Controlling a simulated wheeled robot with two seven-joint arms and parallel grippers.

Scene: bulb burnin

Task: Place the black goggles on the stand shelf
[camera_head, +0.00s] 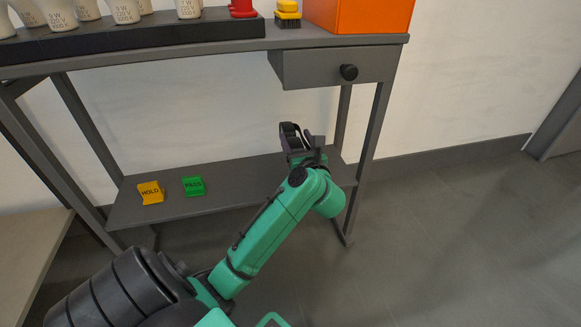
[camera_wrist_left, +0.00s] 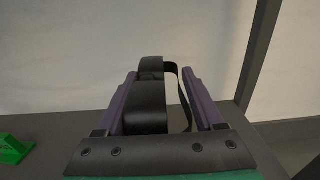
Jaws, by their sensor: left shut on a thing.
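The black goggles (camera_wrist_left: 150,95) are between the two fingers of my left gripper (camera_wrist_left: 165,100) in the left wrist view, with their strap looping to the right. In the head view the goggles (camera_head: 290,137) show at the end of my left arm, and the left gripper (camera_head: 303,150) is shut on them. The grey stand's lower shelf (camera_head: 235,180) lies below and behind the gripper. The goggles appear above the right part of this shelf; the exact gap is hard to tell. My right gripper is not in view.
A yellow HOLD block (camera_head: 150,192) and a green PASS block (camera_head: 193,186) sit on the shelf's left part. Above are the tabletop and a drawer (camera_head: 335,68). Stand legs (camera_head: 375,120) bound the right side.

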